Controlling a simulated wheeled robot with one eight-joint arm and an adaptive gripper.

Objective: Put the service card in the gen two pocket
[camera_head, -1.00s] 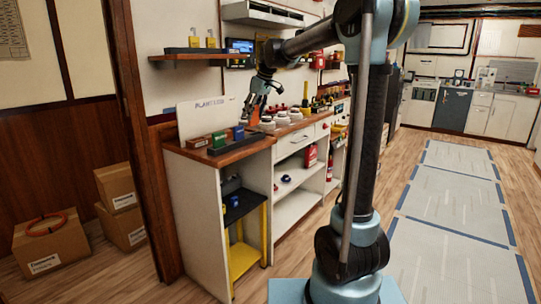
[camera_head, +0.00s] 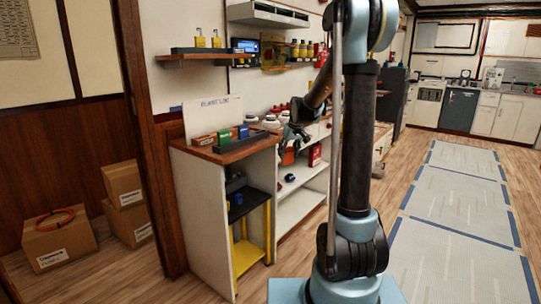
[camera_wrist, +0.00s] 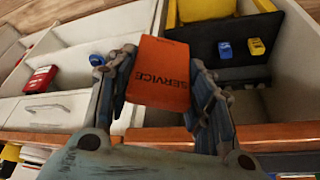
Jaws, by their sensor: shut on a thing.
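The orange service card (camera_wrist: 160,75) is between the fingers of my gripper (camera_wrist: 160,85) in the wrist view, its word SERVICE upside down. The fingers are shut on its sides. In the head view, my gripper (camera_head: 293,138) is in front of the cabinet, just below counter height, with the card (camera_head: 289,156) hanging under it. I cannot make out a gen two pocket in either view.
The wooden counter (camera_head: 205,154) holds a dark rack (camera_head: 245,146) with coloured blocks and a white sign (camera_head: 212,115). Open shelves below hold a dark tray (camera_head: 243,205) and a yellow shelf (camera_head: 247,256).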

